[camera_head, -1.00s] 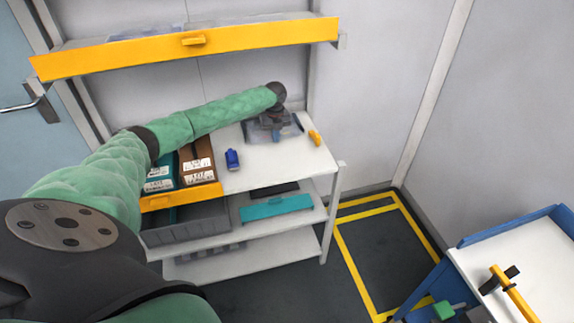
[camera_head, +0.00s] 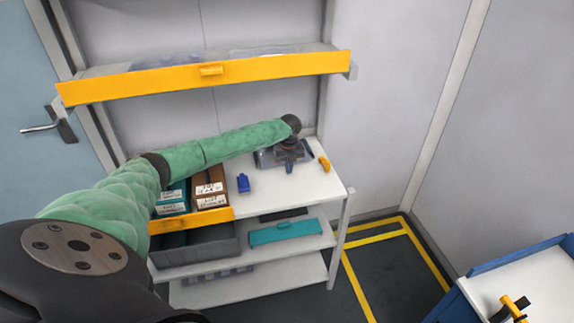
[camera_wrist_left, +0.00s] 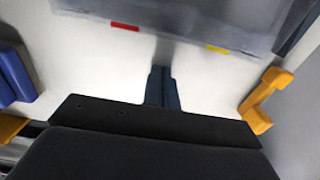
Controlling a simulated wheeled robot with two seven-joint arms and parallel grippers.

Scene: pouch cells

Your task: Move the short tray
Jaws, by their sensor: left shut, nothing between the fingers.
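A see-through grey tray (camera_head: 268,158) sits at the back of the white shelf top, partly hidden behind my left gripper; I cannot tell if it is the short one. In the left wrist view, a clear tray (camera_wrist_left: 190,22) with a red and a yellow mark on its near edge fills the top. My left gripper (camera_head: 290,167) is over the shelf top at the tray's front. Its dark fingers (camera_wrist_left: 162,88) are closed together and empty, pointing at the tray edge with white surface showing between.
A blue object (camera_head: 243,183) and a yellow handle-shaped piece (camera_head: 324,164) lie on the shelf top (camera_head: 290,189). Boxes (camera_head: 210,188) stand at left. A yellow-fronted shelf (camera_head: 210,76) hangs above. A blue-edged cart (camera_head: 545,292) stands at lower right.

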